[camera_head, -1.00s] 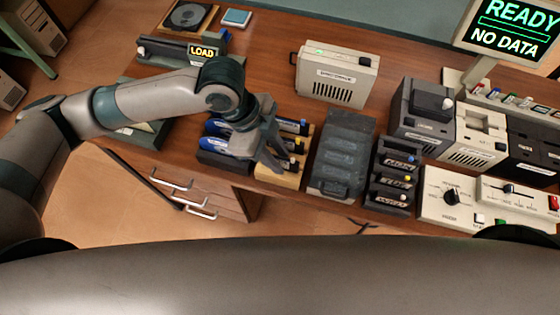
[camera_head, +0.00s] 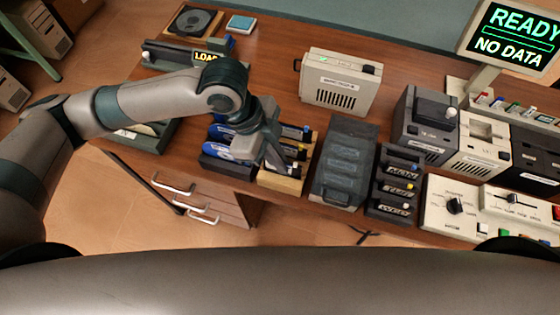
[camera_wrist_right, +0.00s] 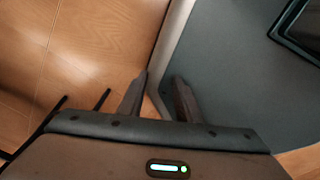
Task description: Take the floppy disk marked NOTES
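I cannot read the word NOTES on anything in view. A smoky translucent box (camera_head: 345,160) stands at the middle front of the table, with several flat items dimly visible inside; their labels are unreadable. My left gripper (camera_head: 279,164) is to the left of this box, low over a wooden rack (camera_head: 285,182) with blue and dark items. It partly hides them, and the gap between its fingers does not show clearly. My right gripper (camera_wrist_right: 162,78) shows in the right wrist view with its fingers apart and nothing between them.
A beige drive unit (camera_head: 340,80) stands behind the box. A black rack (camera_head: 396,185) of labelled cartridges stands to its right, then grey and beige machines and a control panel (camera_head: 480,208). A screen (camera_head: 515,35) reads READY, NO DATA. A small blue square (camera_head: 240,23) lies at the back left.

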